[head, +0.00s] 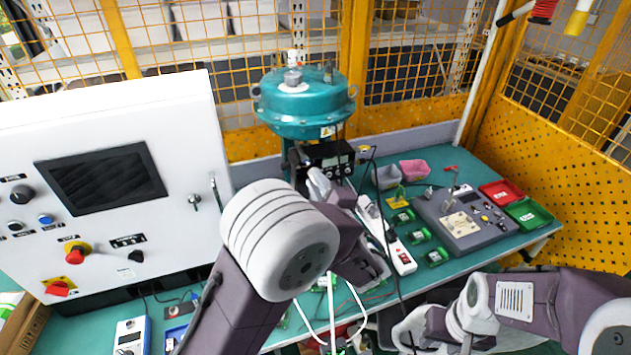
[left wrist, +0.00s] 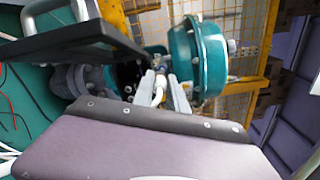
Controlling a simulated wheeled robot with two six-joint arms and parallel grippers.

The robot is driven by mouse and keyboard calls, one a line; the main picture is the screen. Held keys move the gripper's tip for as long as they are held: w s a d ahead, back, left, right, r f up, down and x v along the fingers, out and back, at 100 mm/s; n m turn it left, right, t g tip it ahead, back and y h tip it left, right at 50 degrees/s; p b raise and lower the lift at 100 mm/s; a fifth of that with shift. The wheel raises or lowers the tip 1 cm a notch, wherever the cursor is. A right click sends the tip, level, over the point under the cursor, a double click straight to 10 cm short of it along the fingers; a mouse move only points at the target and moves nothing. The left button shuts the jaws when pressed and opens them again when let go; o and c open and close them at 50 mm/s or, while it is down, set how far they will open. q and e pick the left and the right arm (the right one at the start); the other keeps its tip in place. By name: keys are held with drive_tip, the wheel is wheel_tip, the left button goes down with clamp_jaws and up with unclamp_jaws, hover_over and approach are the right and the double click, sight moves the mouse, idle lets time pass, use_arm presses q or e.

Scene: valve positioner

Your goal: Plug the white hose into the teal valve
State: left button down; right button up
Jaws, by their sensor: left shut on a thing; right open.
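The teal valve (head: 305,105) stands upright at the back of the bench, with a black positioner box (head: 328,158) below its round head. In the left wrist view the teal valve (left wrist: 200,60) is right behind the fingertips. My left gripper (left wrist: 160,78) is shut on a thin end piece, seemingly the white hose's end, close to the valve's fittings; whether it touches them I cannot tell. In the head view my left arm hides most of this gripper. The white hose (head: 332,310) hangs below it in loops. My right gripper (head: 408,330) is open at the lower right, away from the valve.
A white control cabinet (head: 110,180) stands left of the valve. A power strip (head: 400,255), several small green boards, a grey device (head: 460,222), and red (head: 501,192) and green (head: 529,213) trays lie on the right of the bench. Yellow mesh fencing closes the back.

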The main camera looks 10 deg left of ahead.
use_arm(q)
drive_tip(key=shift+s+d+r, duration=0.1)
drive_tip(key=shift+s+r, duration=0.05)
drive_tip(key=shift+r, duration=0.3)
drive_tip(key=x, duration=0.2)
drive_tip(key=shift+w+f+p, duration=0.25)
drive_tip(key=shift+f+p, duration=0.05)
drive_tip(key=shift+p, duration=0.1)
drive_tip(key=shift+s+r, duration=0.15)
drive_tip(key=shift+s, duration=0.1)
use_arm(e)
drive_tip(key=shift+s+d+r, duration=0.3)
drive_tip(key=shift+s+r, duration=0.15)
use_arm(q)
drive_tip(key=shift+w, duration=0.15)
use_arm(e)
drive_tip(key=shift+w+a+f, duration=0.1)
use_arm(q)
drive_tip(key=shift+b, duration=0.45)
use_arm(e)
drive_tip(key=shift+f, duration=0.3)
drive_tip(key=shift+f, duration=0.1)
